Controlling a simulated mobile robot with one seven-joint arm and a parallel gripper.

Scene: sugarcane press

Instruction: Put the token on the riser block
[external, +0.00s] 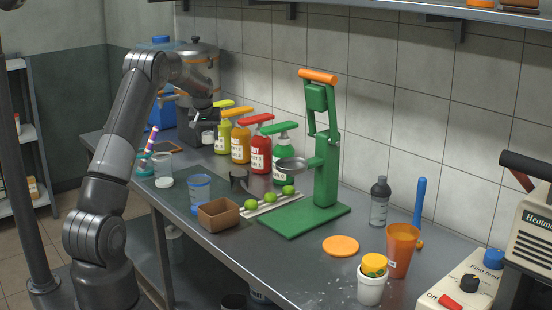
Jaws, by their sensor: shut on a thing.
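My gripper (203,141) is at the back left of the metal counter, in front of the steel pot and left of the pump bottles. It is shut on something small. A pale patch (208,137) shows at its jaws, but it is too small to tell whether this is the token. I cannot pick out the riser block for certain. A brown box-like block (219,215) stands near the counter's front edge, to the right of and nearer than my gripper. A flat orange disc (341,246) lies on the counter right of the green press.
The green press (325,165) stands mid-counter, with several limes (270,197) beside it. Pump bottles (261,152) line the wall. A blue cup (200,193) and a clear cup (163,170) stand near the front left. An orange cup (401,250) and white tub (371,285) stand right.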

